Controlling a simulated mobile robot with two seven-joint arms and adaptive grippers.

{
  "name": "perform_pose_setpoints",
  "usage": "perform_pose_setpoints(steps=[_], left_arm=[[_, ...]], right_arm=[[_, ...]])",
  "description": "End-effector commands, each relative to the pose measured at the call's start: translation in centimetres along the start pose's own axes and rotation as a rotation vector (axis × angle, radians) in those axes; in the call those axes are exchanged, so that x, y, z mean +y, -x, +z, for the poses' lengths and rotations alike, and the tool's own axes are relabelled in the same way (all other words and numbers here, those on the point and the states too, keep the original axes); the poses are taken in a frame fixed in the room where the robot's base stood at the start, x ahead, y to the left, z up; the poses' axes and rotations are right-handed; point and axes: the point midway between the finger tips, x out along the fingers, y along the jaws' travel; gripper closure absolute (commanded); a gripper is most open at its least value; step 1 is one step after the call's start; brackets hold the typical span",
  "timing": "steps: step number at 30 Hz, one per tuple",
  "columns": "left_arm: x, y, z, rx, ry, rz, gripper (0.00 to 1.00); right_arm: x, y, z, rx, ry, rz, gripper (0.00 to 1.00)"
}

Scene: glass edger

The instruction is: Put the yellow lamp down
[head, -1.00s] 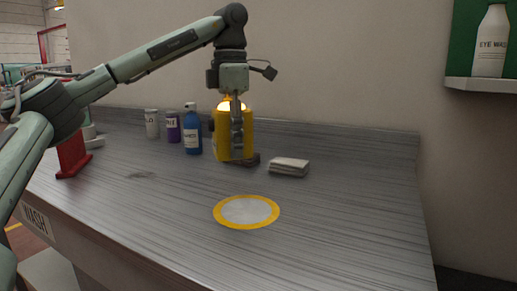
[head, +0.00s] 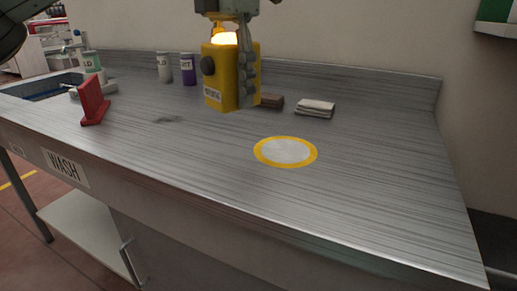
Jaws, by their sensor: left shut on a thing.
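The yellow lamp (head: 220,80), a boxy body with a dark round knob and a glowing top, is upright over the back middle of the grey counter (head: 370,150). My left gripper (head: 244,88) comes down from above and is shut on the lamp, with a grey finger along its right side. I cannot tell for sure whether the lamp's base touches the counter. A pale disc with a yellow ring (head: 285,151) lies flat on the counter, in front and to the right of the lamp, with nothing on it. My right gripper is not in view.
A folded cloth (head: 316,108) and a brown block (head: 271,101) lie right of the lamp. A white container (head: 164,67) and a purple container (head: 188,69) stand behind left. A red stand (head: 93,100) and a sink (head: 45,86) are farther left. The front counter is clear.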

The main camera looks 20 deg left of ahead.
Motion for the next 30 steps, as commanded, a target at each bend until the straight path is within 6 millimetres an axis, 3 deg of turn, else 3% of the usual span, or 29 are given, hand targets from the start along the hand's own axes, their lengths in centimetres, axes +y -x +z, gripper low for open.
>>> perform_pose_setpoints(steps=[5, 19, 25, 30], left_arm=[[-1.1, -0.6, 0.9, 0.005, 0.015, 0.000, 0.96], [-2.7, -6.3, 10.3, 0.005, 0.016, 0.001, 0.96], [-2.9, -7.4, 11.4, 0.003, 0.016, 0.001, 0.96], [-2.8, -10.0, 11.4, 0.005, 0.016, 0.000, 0.96]], right_arm=[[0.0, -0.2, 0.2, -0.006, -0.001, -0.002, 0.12], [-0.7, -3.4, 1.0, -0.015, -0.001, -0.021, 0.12], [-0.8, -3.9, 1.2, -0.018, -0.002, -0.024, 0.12], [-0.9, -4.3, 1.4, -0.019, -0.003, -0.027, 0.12]])
